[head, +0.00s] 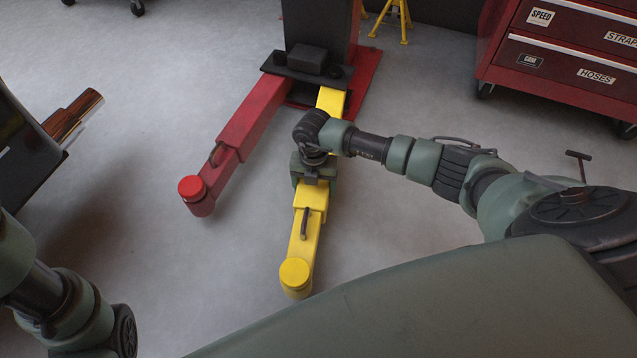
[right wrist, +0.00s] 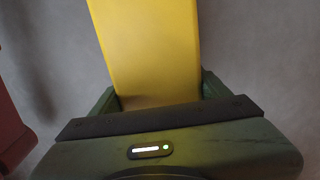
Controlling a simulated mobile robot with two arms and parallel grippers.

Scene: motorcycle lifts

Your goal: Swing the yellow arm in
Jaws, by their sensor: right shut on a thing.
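The yellow arm (head: 308,231) of the lift runs from the dark post down toward me and ends in a round yellow pad (head: 295,273). It has a dark handle on top. My right gripper (head: 314,180) is shut on the yellow arm around its middle, between the post and the handle. In the right wrist view the yellow beam (right wrist: 148,50) lies between the two green fingers (right wrist: 160,95). My left arm shows at the lower left of the head view, but its gripper is out of frame.
A red lift arm (head: 240,125) with a round red pad (head: 196,195) reaches out left of the yellow arm, with bare floor between. The dark post (head: 318,30) stands on a red base. A red tool cabinet (head: 560,60) stands at the upper right. A dark object with a brown end (head: 72,115) is at left.

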